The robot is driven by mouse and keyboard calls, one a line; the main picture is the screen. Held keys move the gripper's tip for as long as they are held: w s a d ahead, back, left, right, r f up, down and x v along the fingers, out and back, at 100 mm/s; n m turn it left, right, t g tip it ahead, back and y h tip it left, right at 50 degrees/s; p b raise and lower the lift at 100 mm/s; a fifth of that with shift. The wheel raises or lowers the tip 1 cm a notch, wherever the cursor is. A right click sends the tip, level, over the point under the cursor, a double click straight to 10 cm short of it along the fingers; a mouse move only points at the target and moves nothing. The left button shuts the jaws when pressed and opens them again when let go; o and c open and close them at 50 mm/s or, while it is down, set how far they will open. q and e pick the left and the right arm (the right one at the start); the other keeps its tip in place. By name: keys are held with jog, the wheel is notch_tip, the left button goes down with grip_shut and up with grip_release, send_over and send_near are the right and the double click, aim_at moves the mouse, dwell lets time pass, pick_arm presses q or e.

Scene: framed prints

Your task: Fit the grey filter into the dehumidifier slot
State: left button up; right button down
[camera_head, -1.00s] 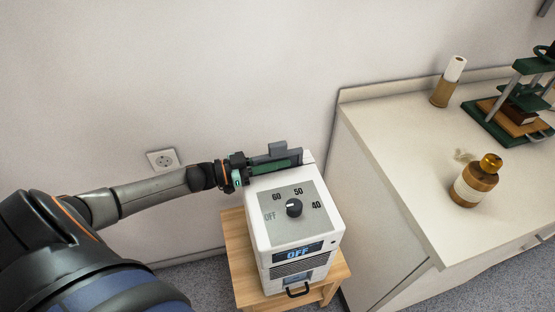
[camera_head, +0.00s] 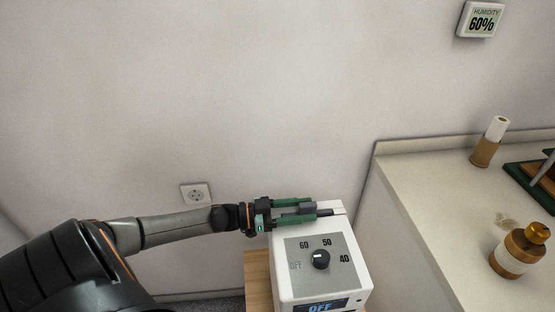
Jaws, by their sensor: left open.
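The grey filter (camera_head: 308,208) shows only as a small grey tab at the rear of the top. The rest of it is hidden, apparently down in the slot, whose dark line (camera_head: 326,212) shows to the right. My left gripper (camera_head: 302,209) is open, its green fingers on either side of the tab. Contact with the tab cannot be told. My right gripper is not in view.
A wall display (camera_head: 480,19) reads humidity 60%. The white counter (camera_head: 420,201) at the right bears an amber bottle (camera_head: 520,251), a white roll in a brown holder (camera_head: 488,143) and part of a green press. A socket (camera_head: 196,194) is on the wall.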

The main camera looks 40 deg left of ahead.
pick_arm(q)
jog(key=v, duration=1.1)
dwell(0.3)
